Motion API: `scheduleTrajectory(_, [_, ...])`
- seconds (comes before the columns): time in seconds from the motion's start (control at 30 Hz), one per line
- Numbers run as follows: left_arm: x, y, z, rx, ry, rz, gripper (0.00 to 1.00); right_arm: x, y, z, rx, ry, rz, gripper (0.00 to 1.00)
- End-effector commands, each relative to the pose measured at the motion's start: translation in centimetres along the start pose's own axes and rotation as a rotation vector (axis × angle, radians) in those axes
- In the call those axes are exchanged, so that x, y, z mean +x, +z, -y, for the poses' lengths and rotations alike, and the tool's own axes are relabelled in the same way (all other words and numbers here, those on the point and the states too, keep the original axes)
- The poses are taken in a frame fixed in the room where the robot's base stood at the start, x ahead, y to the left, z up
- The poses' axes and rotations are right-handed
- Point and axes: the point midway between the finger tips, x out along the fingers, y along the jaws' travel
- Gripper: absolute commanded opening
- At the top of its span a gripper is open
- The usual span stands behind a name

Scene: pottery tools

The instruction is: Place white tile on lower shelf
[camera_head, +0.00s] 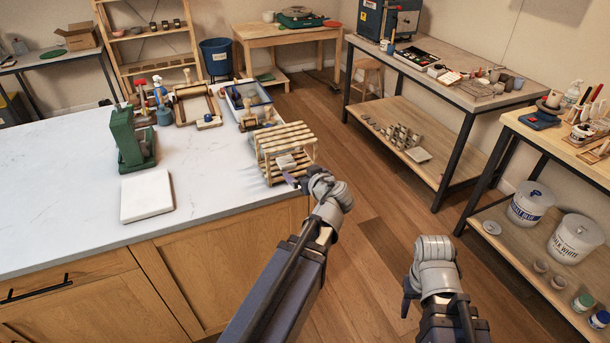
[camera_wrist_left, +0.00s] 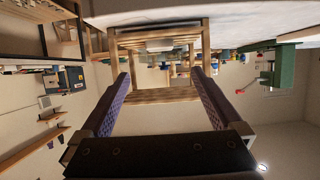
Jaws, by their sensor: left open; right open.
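A slatted wooden rack (camera_head: 288,132) with two levels stands at the right edge of the marble-topped counter. A small white tile (camera_head: 286,162) lies inside it and looks to rest on the lower shelf. In the left wrist view, which is upside down, the tile (camera_wrist_left: 160,47) shows on the lower slats, beyond my fingertips. My left gripper (camera_head: 294,181) is at the front of the rack, open and empty; both fingers (camera_wrist_left: 160,78) are spread wide in the wrist view. My right gripper (camera_head: 408,302) hangs over the floor, right of the counter; its fingertips are mostly hidden.
A larger white slab (camera_head: 147,195) lies on the counter (camera_head: 60,190), with a green press (camera_head: 131,141) behind it. A tray of tools (camera_head: 248,94) is behind the rack. Floor is clear between the counter and the side workbench (camera_head: 450,95).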

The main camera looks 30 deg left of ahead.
Motion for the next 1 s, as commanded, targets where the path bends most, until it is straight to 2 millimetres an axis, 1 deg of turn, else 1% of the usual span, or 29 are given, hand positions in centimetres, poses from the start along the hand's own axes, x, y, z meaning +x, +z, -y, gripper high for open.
scheduleTrajectory(0.17, [-0.2, 0.4, -0.1, 0.009, 0.000, 0.013, 0.99, 0.0, 0.0, 0.0, 0.000, 0.000, 0.000, 0.50])
scheduleTrajectory(0.27, [-1.5, 2.7, -0.7, 0.078, 0.000, 0.095, 0.99, 0.0, 0.0, 0.0, 0.000, 0.000, 0.000, 0.50])
scheduleTrajectory(0.37, [-4.6, 7.5, -1.8, 0.236, 0.023, 0.273, 0.99, 0.0, 0.0, 0.0, 0.000, 0.000, 0.000, 0.50])
scheduleTrajectory(0.4, [-6.3, 9.9, -2.3, 0.318, 0.047, 0.361, 0.99, 0.0, 0.0, 0.0, 0.000, 0.000, 0.000, 0.50])
scheduleTrajectory(0.47, [-9.2, 13.2, -2.9, 0.452, 0.101, 0.492, 0.99, 0.0, 0.0, 0.0, 0.000, 0.000, 0.000, 0.50])
scheduleTrajectory(0.5, [-11.3, 15.3, -3.2, 0.542, 0.147, 0.576, 0.99, 0.0, 0.0, 0.0, 0.000, 0.000, 0.000, 0.50])
scheduleTrajectory(0.57, [-14.4, 18.2, -3.5, 0.675, 0.226, 0.692, 0.99, 0.0, 0.0, 0.0, 0.000, 0.000, 0.000, 0.50])
scheduleTrajectory(0.6, [-16.5, 19.8, -3.7, 0.758, 0.283, 0.761, 0.99, 0.0, 0.0, 0.0, 0.000, 0.000, 0.000, 0.50])
scheduleTrajectory(0.63, [-17.9, 20.8, -3.7, 0.816, 0.325, 0.807, 0.99, 0.0, 0.0, 0.0, 0.000, 0.000, 0.000, 0.50])
scheduleTrajectory(0.7, [-20.9, 22.7, -3.6, 0.933, 0.421, 0.896, 0.99, 0.0, 0.0, 0.0, 0.000, 0.000, 0.000, 0.50])
scheduleTrajectory(0.8, [-24.0, 24.4, -3.5, 1.048, 0.527, 0.977, 0.99, 0.0, 0.0, 0.0, 0.000, 0.000, 0.000, 0.50])
scheduleTrajectory(0.9, [-25.5, 25.1, -3.3, 1.104, 0.585, 1.016, 0.99, 0.0, 0.0, 0.0, 0.000, 0.000, 0.000, 0.50])
scheduleTrajectory(1.0, [-25.8, 25.2, -3.3, 1.120, 0.599, 1.025, 0.99, 0.0, 0.0, 0.0, 0.000, 0.000, 0.000, 0.50])
